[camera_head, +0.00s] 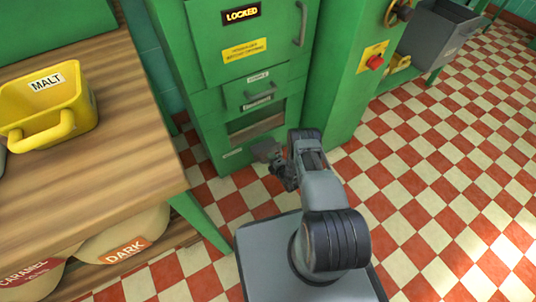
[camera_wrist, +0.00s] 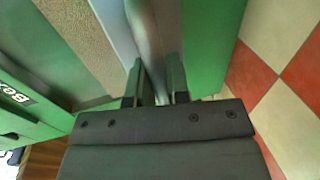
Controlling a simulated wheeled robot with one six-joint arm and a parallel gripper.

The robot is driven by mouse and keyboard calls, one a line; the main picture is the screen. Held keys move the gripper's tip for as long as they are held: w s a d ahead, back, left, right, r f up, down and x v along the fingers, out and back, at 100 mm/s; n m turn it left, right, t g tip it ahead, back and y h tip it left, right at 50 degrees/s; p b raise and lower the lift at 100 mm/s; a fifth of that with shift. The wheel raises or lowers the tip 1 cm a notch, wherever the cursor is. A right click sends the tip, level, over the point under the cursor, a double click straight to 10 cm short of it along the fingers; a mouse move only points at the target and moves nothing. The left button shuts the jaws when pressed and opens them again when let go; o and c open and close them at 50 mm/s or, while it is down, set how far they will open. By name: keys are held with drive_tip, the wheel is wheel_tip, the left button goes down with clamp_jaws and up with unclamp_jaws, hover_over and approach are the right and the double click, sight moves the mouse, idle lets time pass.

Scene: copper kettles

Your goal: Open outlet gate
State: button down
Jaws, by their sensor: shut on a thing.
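The green machine (camera_head: 208,75) has a small front panel (camera_head: 240,92) with a grey handle (camera_head: 254,98), which I take to be the outlet gate. Below it is a wide opening (camera_head: 256,127) with brownish material inside. My gripper (camera_head: 275,163) is low in front of the machine, below and right of that opening. It is shut on a grey metal piece (camera_head: 265,150); between the fingers (camera_wrist: 155,80) in the wrist view, the piece (camera_wrist: 147,35) runs away from the camera. I cannot tell whether this piece is attached to the machine.
The upper door carries a LOCKED sign (camera_head: 241,14) and a handle (camera_head: 300,24). A red button (camera_head: 375,62) is on the right column. A wooden bench (camera_head: 120,140) with a yellow MALT bin (camera_head: 70,115) stands left; sacks sit below. Checkered floor (camera_head: 430,150) is clear at right.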

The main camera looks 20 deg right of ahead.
drive_tip(key=c, duration=1.1)
unclamp_jaws()
